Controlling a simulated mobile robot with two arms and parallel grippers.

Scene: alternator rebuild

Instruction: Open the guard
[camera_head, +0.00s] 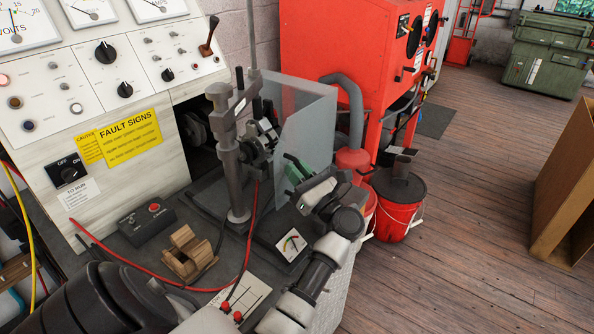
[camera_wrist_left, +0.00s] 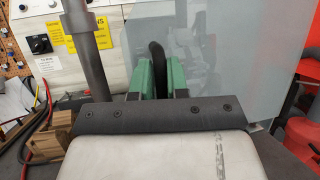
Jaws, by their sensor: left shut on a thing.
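The guard (camera_head: 311,125) is a clear, frosted upright panel beside the clamp post and alternator (camera_head: 261,137) on the test bench. It fills much of the left wrist view (camera_wrist_left: 235,60). My left gripper (camera_head: 296,176) is at the guard's lower front part. In the left wrist view its green fingers (camera_wrist_left: 160,78) are shut on a black curved handle (camera_wrist_left: 156,58) in front of the panel. How the handle joins the panel is hidden. My right gripper is not in view.
The grey post (camera_head: 232,150) stands left of the guard. A wooden block (camera_head: 188,257), a small meter (camera_head: 292,244) and red cables lie on the bench. A red cabinet (camera_head: 335,45) and red bucket (camera_head: 399,205) stand at right. Open floor lies beyond.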

